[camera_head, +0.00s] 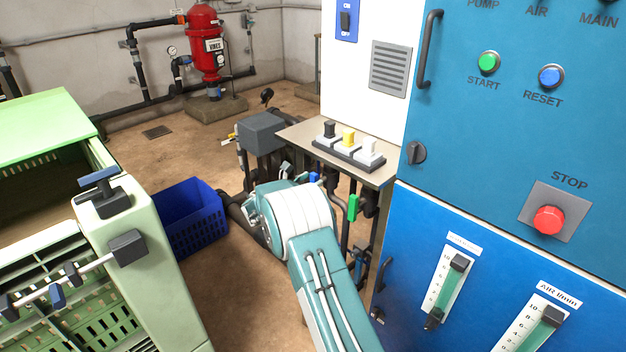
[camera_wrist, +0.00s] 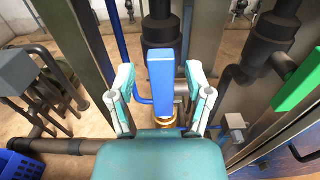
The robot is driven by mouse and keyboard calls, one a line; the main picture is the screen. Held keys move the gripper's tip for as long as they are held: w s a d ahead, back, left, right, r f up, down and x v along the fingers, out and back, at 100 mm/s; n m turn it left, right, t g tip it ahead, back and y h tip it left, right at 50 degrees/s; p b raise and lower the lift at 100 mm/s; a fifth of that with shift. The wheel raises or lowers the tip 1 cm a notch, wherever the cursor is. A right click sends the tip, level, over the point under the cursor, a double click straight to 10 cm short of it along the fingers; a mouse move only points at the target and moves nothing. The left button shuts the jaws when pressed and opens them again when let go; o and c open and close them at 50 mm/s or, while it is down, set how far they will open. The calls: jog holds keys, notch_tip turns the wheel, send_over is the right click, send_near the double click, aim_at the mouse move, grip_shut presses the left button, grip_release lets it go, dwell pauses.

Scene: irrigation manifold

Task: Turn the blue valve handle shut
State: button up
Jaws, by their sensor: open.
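The blue valve handle (camera_wrist: 161,84) is upright in the middle of the wrist view, in line with the dark pipe behind it. A brass fitting (camera_wrist: 166,123) shows at its lower end. My gripper (camera_wrist: 160,76) is open, with one teal-and-white finger on each side of the handle. A gap shows between the handle and each finger; I see no contact. In the head view my arm hides most of the valve; a small blue piece (camera_head: 315,177), probably the handle, shows just beyond it.
A green handle (camera_wrist: 298,82) is on the pipe to the right; it also shows in the head view (camera_head: 352,207). Dark pipes and grey posts crowd both sides. A blue crate (camera_head: 190,218) stands on the floor at left, and a blue cabinet (camera_head: 480,240) at right.

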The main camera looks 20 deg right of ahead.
jog(key=shift+w+d, duration=0.2)
jog(key=shift+d, duration=0.4)
jog(key=shift+c, duration=0.3)
grip_shut()
